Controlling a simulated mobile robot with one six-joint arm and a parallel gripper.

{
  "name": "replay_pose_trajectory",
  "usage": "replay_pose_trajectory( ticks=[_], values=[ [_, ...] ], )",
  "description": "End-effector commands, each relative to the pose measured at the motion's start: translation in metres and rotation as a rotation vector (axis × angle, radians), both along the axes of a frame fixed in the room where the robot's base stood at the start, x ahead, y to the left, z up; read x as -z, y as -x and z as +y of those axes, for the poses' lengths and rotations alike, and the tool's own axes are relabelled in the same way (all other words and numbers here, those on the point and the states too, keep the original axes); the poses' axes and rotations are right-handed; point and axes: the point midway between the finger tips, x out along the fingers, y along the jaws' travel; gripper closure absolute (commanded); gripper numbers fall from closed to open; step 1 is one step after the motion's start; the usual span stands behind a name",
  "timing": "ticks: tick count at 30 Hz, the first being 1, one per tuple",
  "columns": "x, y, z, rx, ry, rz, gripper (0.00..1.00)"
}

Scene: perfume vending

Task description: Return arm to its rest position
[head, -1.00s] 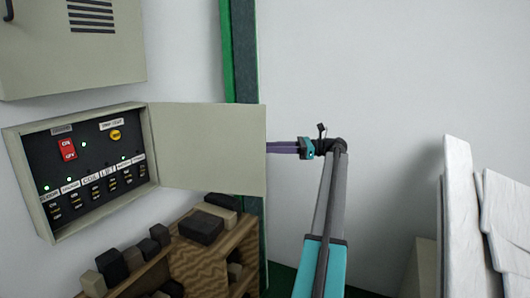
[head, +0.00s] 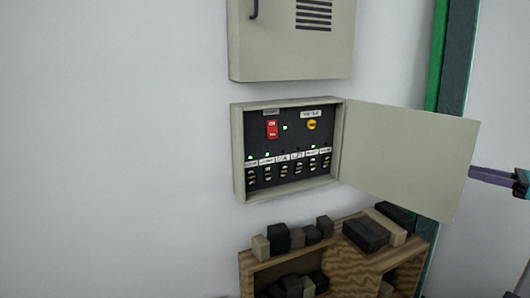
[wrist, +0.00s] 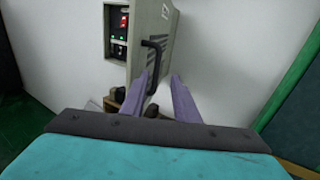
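My gripper (head: 493,177) is at the right edge of the head view, partly behind the open door (head: 405,155) of the lower control box (head: 238,160). In the wrist view, the two purple fingers of my gripper (wrist: 160,82) stand apart with a gap between them. The door's dark handle (wrist: 153,62) shows beyond the left finger and in the gap. I cannot tell whether a finger touches it. Most of my arm is outside the head view.
The box shows a red switch (head: 272,129), a yellow knob (head: 311,125) and several green lights. A closed vented cabinet (head: 290,55) hangs above. A wooden shelf (head: 345,267) with dark and tan blocks stands below. A green post (head: 452,90) is behind the door.

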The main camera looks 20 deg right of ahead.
Motion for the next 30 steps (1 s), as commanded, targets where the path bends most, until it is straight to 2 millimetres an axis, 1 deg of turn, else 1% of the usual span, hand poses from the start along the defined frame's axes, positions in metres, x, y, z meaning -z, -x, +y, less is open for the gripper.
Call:
replay_pose_trajectory(
  ticks=[1,9,15,20,30],
  values=[
    [-0.002,-0.005,0.005,-0.001,0.0,0.0,0.72],
    [-0.002,-0.029,0.024,0.0,0.001,0.001,0.72],
    [0.0,-0.041,0.033,0.001,0.0,0.002,0.72],
    [0.0,-0.045,0.034,0.003,0.001,0.002,0.72],
    [0.001,-0.045,0.034,0.003,0.001,0.002,0.72]
  ],
)
